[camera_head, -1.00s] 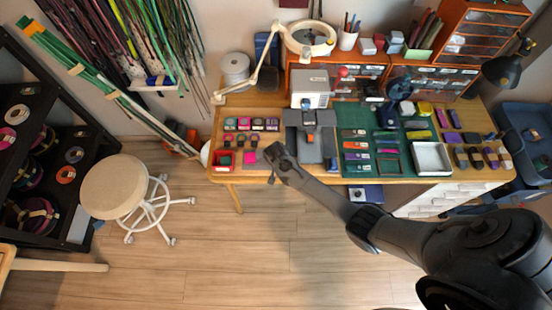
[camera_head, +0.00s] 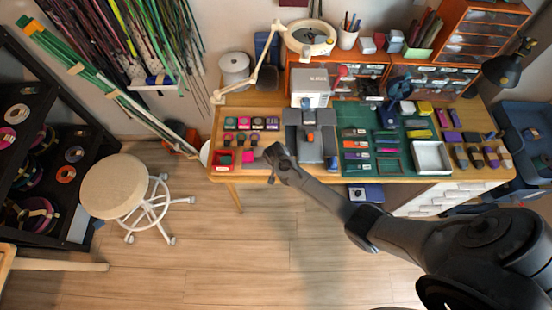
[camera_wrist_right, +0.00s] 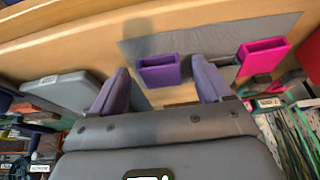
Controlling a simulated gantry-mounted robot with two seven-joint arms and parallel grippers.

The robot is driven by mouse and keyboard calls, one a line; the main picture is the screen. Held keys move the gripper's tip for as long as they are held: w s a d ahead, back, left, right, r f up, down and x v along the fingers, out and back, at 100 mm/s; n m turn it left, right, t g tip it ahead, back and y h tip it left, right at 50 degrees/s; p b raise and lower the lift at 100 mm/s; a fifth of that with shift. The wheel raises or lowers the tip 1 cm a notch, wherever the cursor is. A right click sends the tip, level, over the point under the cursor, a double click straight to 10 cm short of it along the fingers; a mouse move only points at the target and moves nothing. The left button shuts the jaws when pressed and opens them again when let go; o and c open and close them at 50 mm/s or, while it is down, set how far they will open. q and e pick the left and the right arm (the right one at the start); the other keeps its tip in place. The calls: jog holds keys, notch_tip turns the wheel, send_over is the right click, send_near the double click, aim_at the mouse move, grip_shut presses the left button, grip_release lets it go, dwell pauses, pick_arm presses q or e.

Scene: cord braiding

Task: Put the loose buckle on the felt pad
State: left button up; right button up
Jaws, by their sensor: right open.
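A purple buckle (camera_wrist_right: 160,71) shows in the right wrist view between the fingers of my right gripper (camera_wrist_right: 161,82), which are open and apart. It overlaps the grey felt pad (camera_wrist_right: 190,38) in this view; I cannot tell whether it rests on it. A magenta buckle (camera_wrist_right: 262,57) lies at the right side of the pad, with a dark piece beside it. In the head view my right gripper (camera_head: 276,154) is over the table's front edge, just right of the magenta buckle (camera_head: 249,156). The arm hides the purple buckle there. My left gripper is not in view.
A red tray (camera_head: 216,160) stands left of the gripper, and a grey machine (camera_head: 312,150) stands close on its right. Rows of small parts lie behind on the wooden table (camera_head: 207,174). A green mat with several parts and a white tray (camera_head: 417,170) are farther right.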

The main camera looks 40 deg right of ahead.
jog(key=shift+r, duration=0.1)
jog(key=p+v, duration=0.3)
jog(key=v, duration=0.7)
jog(key=s+a+f+g, duration=0.1)
jog(key=s+f, duration=0.2)
jog(key=s, duration=0.4)
jog(key=s+a+f+g, duration=0.1)
jog(key=s+a+f, duration=0.15)
jog(key=s, duration=0.45)
jog(key=s+a+r+n+y, duration=0.2)
jog(key=s+a+r+n, duration=0.15)
jog(key=s+r, duration=0.35)
notch_tip(320, 180, up, 30)
jog(key=s+a+n+t+y+p, duration=0.1)
jog(key=n+p, duration=0.5)
jog(key=p, duration=1.1)
jog(key=shift+s+a+n+t, duration=0.35)
jog(key=shift+s+a+t, duration=0.15)
jog(key=shift+s+t, duration=0.1)
jog(key=shift+f, duration=0.2)
